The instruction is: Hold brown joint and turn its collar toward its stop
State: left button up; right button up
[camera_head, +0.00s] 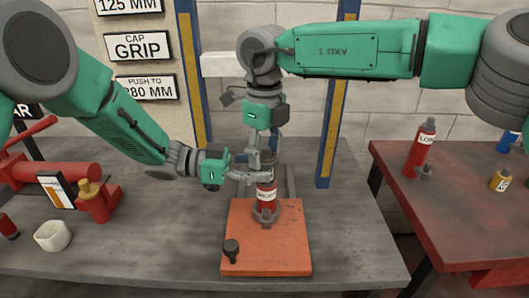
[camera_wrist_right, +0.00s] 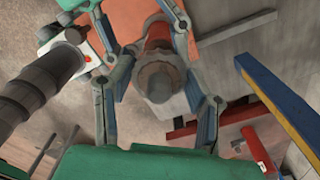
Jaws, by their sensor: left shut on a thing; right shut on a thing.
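The brown joint (camera_head: 266,196) stands upright on an orange base plate (camera_head: 290,245), with a white label on its reddish-brown body and a grey flange at its foot. My left gripper (camera_head: 262,175) comes in from the left and is shut on the upper body of the joint. My right gripper (camera_head: 263,155) points down from above and is shut on the grey collar at the top. In the right wrist view the grey collar (camera_wrist_right: 160,78) lies between the right fingers, with the reddish-brown body (camera_wrist_right: 158,36) beyond. The stop cannot be made out; fingers hide part of the collar.
A black knob (camera_head: 231,248) stands on the plate's front left. A red valve-like fixture (camera_head: 95,203) and a white cup (camera_head: 53,236) are at the left. Blue-and-yellow posts (camera_head: 337,120) rise behind. A red side table (camera_head: 440,200) holds a red bottle (camera_head: 421,150).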

jog(key=shift+d+n, duration=0.25)
jog(key=shift+n, duration=1.55)
jog(key=shift+w, duration=0.1)
jog(key=o, duration=1.2)
jog(key=shift+c, duration=0.2)
jog(key=shift+a, duration=0.15)
notch_tip(320, 180, up, 12)
jog(key=shift+f, duration=0.1)
